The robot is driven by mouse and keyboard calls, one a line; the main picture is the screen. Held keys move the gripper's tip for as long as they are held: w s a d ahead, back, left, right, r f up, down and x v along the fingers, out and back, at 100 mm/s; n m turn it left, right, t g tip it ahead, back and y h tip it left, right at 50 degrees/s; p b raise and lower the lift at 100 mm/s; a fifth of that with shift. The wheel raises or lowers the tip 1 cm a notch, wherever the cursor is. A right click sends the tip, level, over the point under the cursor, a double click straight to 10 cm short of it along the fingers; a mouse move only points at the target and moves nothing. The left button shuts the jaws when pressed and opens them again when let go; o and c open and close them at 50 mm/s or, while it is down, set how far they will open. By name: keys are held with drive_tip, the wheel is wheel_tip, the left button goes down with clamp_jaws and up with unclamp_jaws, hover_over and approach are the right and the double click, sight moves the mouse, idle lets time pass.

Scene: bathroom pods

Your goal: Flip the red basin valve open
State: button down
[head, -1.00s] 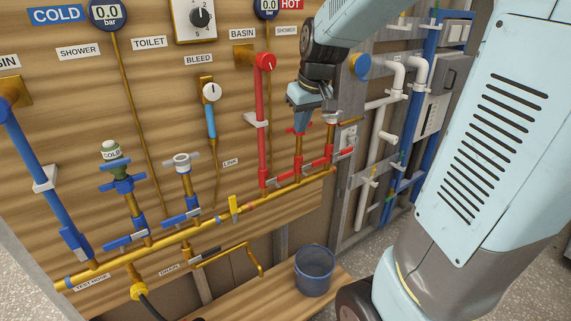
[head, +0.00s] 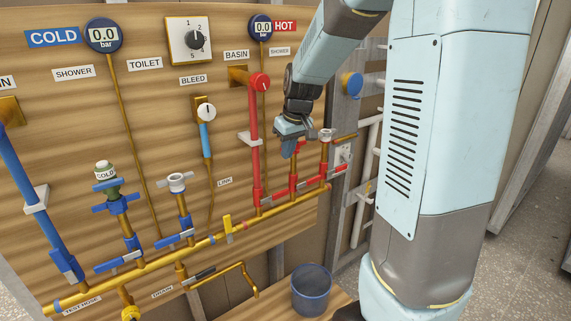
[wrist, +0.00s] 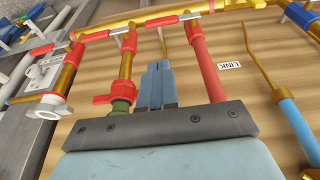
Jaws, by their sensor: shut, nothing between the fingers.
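The red basin pipe (head: 254,120) runs down the board below the BASIN label. At its foot is a red valve (head: 258,195), with a red-and-grey lever (head: 281,192) lying along the brass manifold. My gripper (head: 288,153) is shut and empty, pointing down above this lever, between the red pipe and the brass riser to its right. In the wrist view the closed fingers (wrist: 158,68) sit between the red pipe (wrist: 206,65) and a riser with a red tee handle (wrist: 117,98). I see no clear contact with the valve.
The brass manifold (head: 200,246) crosses the lower board. Two more red-fitted risers stand right of the red pipe, close to my gripper. A yellow lever (head: 228,228) and blue valves (head: 175,238) lie to the left. A blue bucket (head: 311,290) stands below.

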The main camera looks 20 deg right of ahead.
sight(283, 191)
drive_tip(key=x, duration=0.8)
drive_tip(key=s+x, duration=0.1)
drive_tip(key=x, duration=0.3)
drive_tip(key=shift+w+d+f, duration=0.15)
drive_tip(key=shift+f, duration=0.4)
